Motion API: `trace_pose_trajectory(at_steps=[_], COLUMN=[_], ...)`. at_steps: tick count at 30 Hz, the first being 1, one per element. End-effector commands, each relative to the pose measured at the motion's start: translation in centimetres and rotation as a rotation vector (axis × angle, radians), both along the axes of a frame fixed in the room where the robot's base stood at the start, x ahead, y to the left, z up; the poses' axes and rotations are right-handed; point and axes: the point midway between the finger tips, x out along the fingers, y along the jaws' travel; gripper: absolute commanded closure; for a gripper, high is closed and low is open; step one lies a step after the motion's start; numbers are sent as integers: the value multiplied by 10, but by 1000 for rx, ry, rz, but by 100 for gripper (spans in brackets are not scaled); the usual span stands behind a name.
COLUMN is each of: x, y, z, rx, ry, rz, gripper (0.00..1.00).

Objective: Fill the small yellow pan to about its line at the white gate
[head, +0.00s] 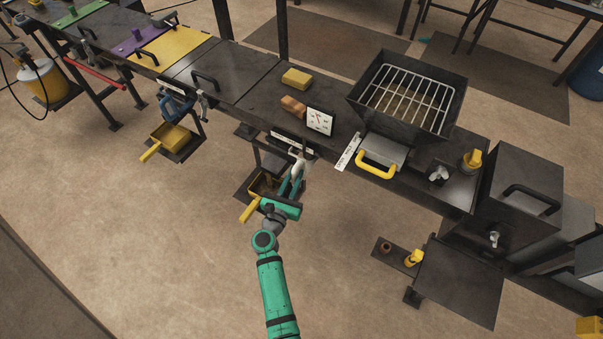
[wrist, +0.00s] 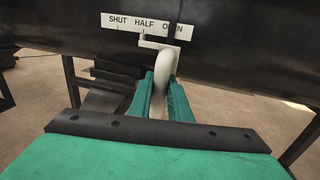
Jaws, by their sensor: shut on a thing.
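The white gate handle (wrist: 164,66) hangs at the front of the dark bench under a label (wrist: 140,22) reading SHUT, HALF, OPEN. Its thin pointer stands under HALF. My gripper (wrist: 166,92) is shut on the handle, one green finger on each side. In the head view the gripper (head: 296,170) holds the white handle (head: 299,160) at the bench edge. A small yellow pan (head: 262,186) sits below it on a low dark shelf, with its yellow handle (head: 250,210) pointing toward me. My arm partly covers the pan. Its fill level and line cannot be made out.
A second yellow pan (head: 170,137) stands on a shelf to the left, under a blue handle (head: 178,106). A dial (head: 320,122) and a yellow block (head: 296,78) are on the bench. A hopper with a wire grid (head: 410,95) stands right. The floor in front is open.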

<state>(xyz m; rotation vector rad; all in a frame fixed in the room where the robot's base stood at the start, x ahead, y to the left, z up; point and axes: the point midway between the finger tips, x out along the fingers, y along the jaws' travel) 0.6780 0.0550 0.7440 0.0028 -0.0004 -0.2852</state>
Motion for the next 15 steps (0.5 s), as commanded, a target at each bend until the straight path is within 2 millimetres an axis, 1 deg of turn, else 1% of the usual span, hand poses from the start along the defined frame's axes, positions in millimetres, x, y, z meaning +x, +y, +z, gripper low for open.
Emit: trace_pose_trajectory(at_steps=[4, 13, 14, 15], x=[-3, -3, -3, -3], y=[3, 3, 3, 3], z=[0, 0, 0, 0], rx=[0, 0, 0, 0], ry=[0, 0, 0, 0], rz=[9, 9, 9, 9], gripper=[100, 100, 76, 66])
